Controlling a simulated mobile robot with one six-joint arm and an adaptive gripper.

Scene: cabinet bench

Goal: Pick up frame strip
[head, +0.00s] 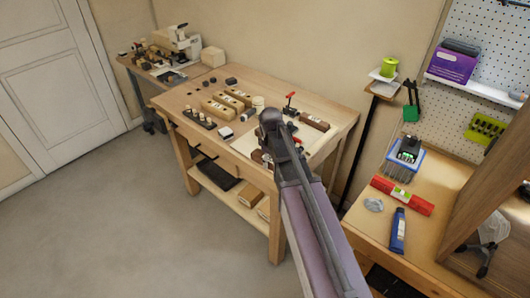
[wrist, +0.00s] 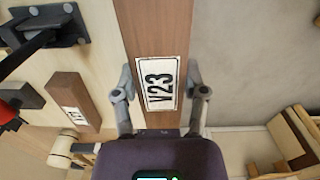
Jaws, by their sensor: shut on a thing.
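In the head view my arm covers most of the gripper and the strip, at the front edge of the workbench (head: 185,100).
A shorter labelled wooden piece (wrist: 72,100) and a dark metal fixture (wrist: 45,35) lie left of the strip. A red-handled clamp (head: 290,103) stands on the bench. A side table at right holds a red case (head: 402,195) and a blue tool (head: 398,230). Floor at left is clear.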

